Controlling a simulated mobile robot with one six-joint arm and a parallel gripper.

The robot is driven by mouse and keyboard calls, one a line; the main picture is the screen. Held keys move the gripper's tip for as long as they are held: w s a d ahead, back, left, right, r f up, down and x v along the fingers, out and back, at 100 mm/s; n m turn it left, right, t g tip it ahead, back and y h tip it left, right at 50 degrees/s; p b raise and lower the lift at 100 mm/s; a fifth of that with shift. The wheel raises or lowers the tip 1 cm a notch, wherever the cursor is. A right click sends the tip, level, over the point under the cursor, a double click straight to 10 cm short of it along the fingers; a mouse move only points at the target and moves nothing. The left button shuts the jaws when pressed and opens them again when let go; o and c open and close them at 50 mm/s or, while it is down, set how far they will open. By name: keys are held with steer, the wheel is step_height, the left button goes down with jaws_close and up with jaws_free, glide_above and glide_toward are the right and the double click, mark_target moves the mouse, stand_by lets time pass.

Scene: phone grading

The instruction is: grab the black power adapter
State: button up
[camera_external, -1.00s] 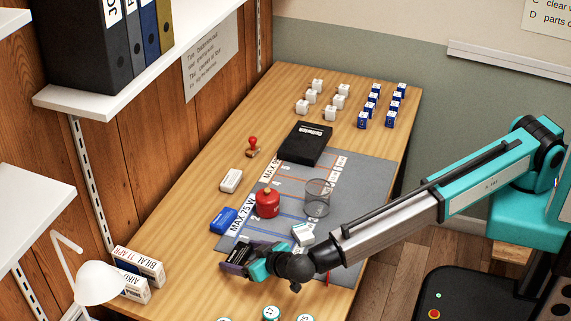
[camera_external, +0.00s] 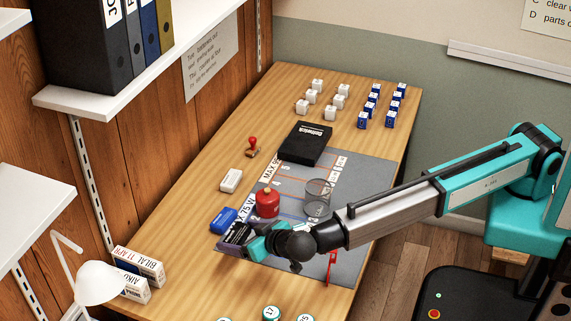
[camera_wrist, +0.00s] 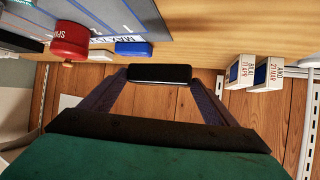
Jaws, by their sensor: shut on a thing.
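The black power adapter (camera_external: 236,232) is between the fingers of my gripper (camera_external: 246,240), at the near left corner of the grey mat. In the wrist view the black adapter (camera_wrist: 160,74) spans the gap between both fingertips of my gripper (camera_wrist: 160,78). The gripper is shut on it. The adapter looks lifted clear of the table. My wrist hides part of the mat behind it.
A red pot (camera_external: 267,204), a clear beaker (camera_external: 318,197) and a blue block (camera_external: 223,220) stand close to the gripper. Two white boxes (camera_external: 137,272) stand front left, near a lamp.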

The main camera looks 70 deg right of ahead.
steer(key=shift+r, duration=1)
steer(key=shift+c, duration=0.2)
